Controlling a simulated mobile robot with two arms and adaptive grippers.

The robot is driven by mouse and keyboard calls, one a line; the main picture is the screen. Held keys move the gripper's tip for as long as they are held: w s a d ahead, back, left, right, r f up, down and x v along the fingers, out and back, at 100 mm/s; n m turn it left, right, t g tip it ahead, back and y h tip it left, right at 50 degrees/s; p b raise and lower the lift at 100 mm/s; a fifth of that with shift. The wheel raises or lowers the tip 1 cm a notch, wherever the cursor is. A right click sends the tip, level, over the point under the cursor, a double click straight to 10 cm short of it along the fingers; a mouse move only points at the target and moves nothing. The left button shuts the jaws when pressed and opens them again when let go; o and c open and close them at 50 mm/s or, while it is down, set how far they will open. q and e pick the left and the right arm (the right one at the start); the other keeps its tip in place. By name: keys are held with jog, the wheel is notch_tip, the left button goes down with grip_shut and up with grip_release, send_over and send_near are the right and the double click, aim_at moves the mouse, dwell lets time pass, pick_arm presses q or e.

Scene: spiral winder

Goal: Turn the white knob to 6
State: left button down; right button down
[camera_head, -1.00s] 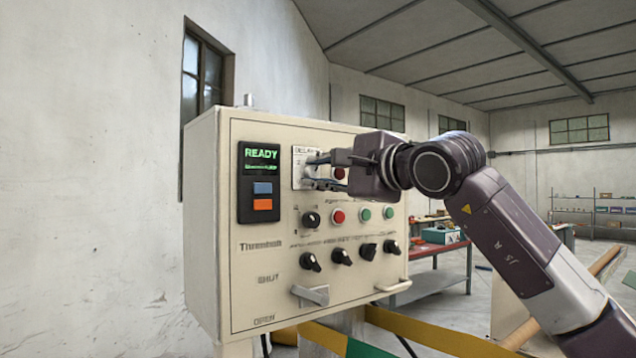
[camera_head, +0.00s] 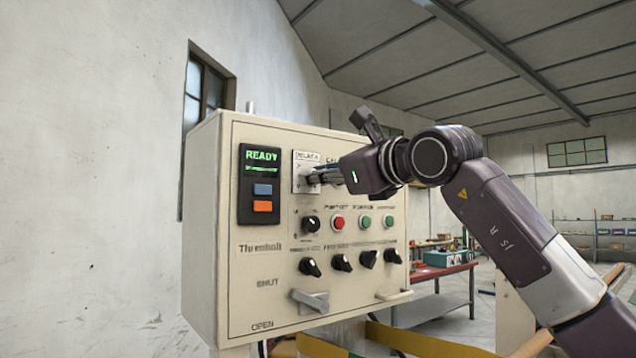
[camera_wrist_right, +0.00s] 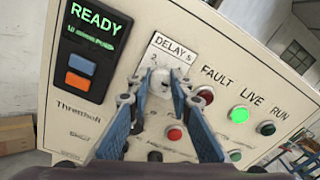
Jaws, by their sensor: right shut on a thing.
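The white knob (camera_wrist_right: 160,84) sits on a pale plate (camera_wrist_right: 171,50) marked "DELAY s" in the right wrist view. My right gripper (camera_wrist_right: 158,92) is shut on the knob, with one blue finger on either side. In the head view my right gripper (camera_head: 316,178) reaches the plate (camera_head: 303,160) from the right, and its fingers hide most of the knob. A "2" shows on the dial; other figures are hidden or too small to read, and I cannot tell where the knob points. My left gripper is not in view.
The cream control box (camera_head: 262,300) has a READY display (camera_head: 261,160), several black knobs, a red button (camera_head: 338,223), green buttons and a lever (camera_head: 311,300) below. In the wrist view a green lamp (camera_wrist_right: 239,114) is lit. A red workbench (camera_head: 443,272) stands behind at right.

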jog(key=shift+f+m+b, duration=0.2)
jog(key=shift+m+b, duration=1.4)
jog(key=shift+m, duration=2.7)
jog(key=c, duration=1.7)
grip_release()
jog(key=shift+w, duration=0.1)
jog(key=shift+c, duration=0.2)
jog(key=shift+r, duration=0.1)
jog(key=shift+d, duration=0.1)
jog(key=v, duration=1.2)
